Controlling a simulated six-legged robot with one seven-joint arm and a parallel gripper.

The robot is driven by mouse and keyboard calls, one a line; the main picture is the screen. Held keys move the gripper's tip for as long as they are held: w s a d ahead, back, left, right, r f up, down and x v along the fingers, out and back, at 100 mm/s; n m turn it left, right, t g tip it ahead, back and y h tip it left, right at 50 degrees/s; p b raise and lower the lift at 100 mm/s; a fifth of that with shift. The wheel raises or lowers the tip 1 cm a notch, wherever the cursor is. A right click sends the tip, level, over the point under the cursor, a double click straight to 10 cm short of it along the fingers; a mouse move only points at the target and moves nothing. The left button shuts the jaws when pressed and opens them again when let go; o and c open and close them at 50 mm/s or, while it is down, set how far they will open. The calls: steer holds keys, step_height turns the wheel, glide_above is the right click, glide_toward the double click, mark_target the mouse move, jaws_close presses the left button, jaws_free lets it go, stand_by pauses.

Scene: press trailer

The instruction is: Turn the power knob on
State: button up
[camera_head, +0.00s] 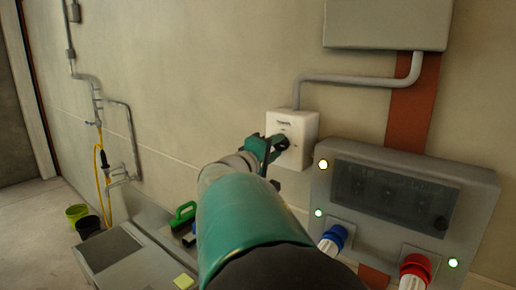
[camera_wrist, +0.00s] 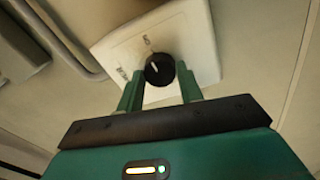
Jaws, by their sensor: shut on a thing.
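The power knob (camera_wrist: 159,69) is a round black dial with a white pointer line, on the white switch box (camera_wrist: 203,45). In the head view the white box (camera_head: 304,126) is on the wall at the centre, and the knob (camera_head: 284,143) is partly hidden by my gripper (camera_head: 278,146). In the wrist view the two green fingers of my gripper (camera_wrist: 159,81) stand on either side of the knob, shut on it. The pointer line tilts toward the upper left in that view. The small lettering on the box is hard to read.
A grey panel (camera_head: 474,200) with lit lamps and blue (camera_head: 333,240) and red (camera_head: 415,266) plugs stands right of my arm. A grey conduit (camera_head: 350,79) runs above the box. A bench (camera_head: 150,273) with a green-handled item (camera_head: 183,214) is at the lower left.

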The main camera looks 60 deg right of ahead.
steer(key=o, duration=1)
steer(key=shift+d, duration=0.15)
steer(key=a, duration=0.4)
steer(key=w+a, duration=0.1)
steer(key=a, duration=0.4)
steer(key=w+a+f, duration=0.1)
steer(key=a, duration=0.3)
steer(key=shift+a, duration=0.4)
